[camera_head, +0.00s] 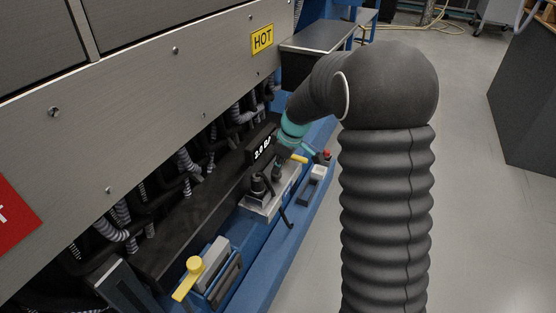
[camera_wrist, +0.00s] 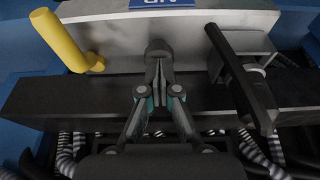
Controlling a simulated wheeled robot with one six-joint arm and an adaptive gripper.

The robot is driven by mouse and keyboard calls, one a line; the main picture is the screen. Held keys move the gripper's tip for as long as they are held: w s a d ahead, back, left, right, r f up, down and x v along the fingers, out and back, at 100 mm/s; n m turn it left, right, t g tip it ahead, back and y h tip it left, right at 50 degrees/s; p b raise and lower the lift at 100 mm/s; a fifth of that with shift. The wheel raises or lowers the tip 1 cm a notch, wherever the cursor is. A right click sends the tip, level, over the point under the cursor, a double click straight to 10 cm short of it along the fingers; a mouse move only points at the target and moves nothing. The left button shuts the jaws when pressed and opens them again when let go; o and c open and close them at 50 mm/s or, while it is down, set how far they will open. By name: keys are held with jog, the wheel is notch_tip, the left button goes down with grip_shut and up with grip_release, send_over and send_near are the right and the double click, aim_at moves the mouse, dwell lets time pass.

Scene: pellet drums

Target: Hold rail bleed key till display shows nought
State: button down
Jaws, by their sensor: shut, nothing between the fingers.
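My gripper (camera_wrist: 158,76) is shut and empty, its fingertips together. In the wrist view they point at a dark round key (camera_wrist: 158,48) on a pale metal block (camera_wrist: 115,40). The tips overlap its lower edge in the picture; I cannot tell whether they touch it. In the head view my gripper (camera_head: 278,170) is small, over the metal block beside the dark rail. The display (camera_head: 263,153) shows white figures that look like 2.0, with the unit partly hidden. In the head view the key cannot be made out.
A yellow handle (camera_wrist: 64,42) stands left of the gripper and a black lever (camera_wrist: 236,70) right of it in the wrist view. Another yellow handle (camera_head: 188,280) is nearer. A yellow HOT sign (camera_head: 262,39) is on the panel.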

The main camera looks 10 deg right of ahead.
dwell(0.3)
notch_tip(320, 180, down, 2)
jog(key=shift+b, duration=1.15)
jog(key=shift+s+f, duration=0.15)
jog(key=shift+f, duration=0.05)
dwell(1.0)
notch_tip(320, 180, up, 5)
jog(key=p, duration=0.2)
jog(key=shift+p, duration=0.35)
jog(key=v, duration=0.9)
jog(key=shift+r, duration=0.35)
jog(key=shift+d, duration=0.15)
